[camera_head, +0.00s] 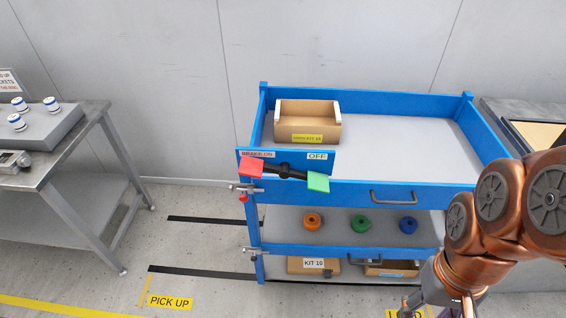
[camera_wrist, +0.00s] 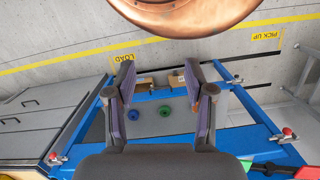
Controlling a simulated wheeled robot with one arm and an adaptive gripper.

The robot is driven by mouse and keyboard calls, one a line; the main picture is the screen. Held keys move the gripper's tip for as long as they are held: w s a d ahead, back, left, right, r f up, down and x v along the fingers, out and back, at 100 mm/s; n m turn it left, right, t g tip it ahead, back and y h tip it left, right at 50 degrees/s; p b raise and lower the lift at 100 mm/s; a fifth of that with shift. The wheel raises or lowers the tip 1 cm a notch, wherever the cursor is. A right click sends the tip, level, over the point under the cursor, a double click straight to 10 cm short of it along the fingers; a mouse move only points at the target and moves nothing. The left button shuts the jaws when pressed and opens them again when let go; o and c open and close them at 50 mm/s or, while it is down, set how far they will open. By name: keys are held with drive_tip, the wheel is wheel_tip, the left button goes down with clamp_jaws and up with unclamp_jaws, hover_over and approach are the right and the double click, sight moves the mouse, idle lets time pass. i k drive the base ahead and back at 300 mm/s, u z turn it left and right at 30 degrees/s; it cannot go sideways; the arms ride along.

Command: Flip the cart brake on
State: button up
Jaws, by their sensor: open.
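The blue cart (camera_head: 430,195) stands against the wall in the head view. Its brake lever (camera_head: 285,170) is a black bar on a blue panel (camera_head: 288,158) at the cart's near left corner. A red pad (camera_head: 251,167) is on the left end, by the "BRAKE ON" label, and a green pad (camera_head: 318,182) is on the right end, below "OFF". The red end sits higher than the green. In the wrist view my gripper (camera_wrist: 160,82) is open and empty, facing the cart's lower shelves. The red pad (camera_wrist: 308,173) shows at the lower right corner, well away from the fingers.
The cart's top holds an open cardboard box (camera_head: 307,122). Orange, green and blue round parts (camera_head: 360,224) sit on its middle shelf, with boxes (camera_head: 313,265) below. A metal table (camera_head: 60,160) stands left. Floor between table and cart is free.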

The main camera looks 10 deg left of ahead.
sight(250, 167)
drive_tip(key=u, duration=0.6)
drive_tip(key=k, duration=1.35)
drive_tip(key=u, duration=0.55)
drive_tip(key=i, duration=1.2)
drive_tip(key=u, duration=0.5)
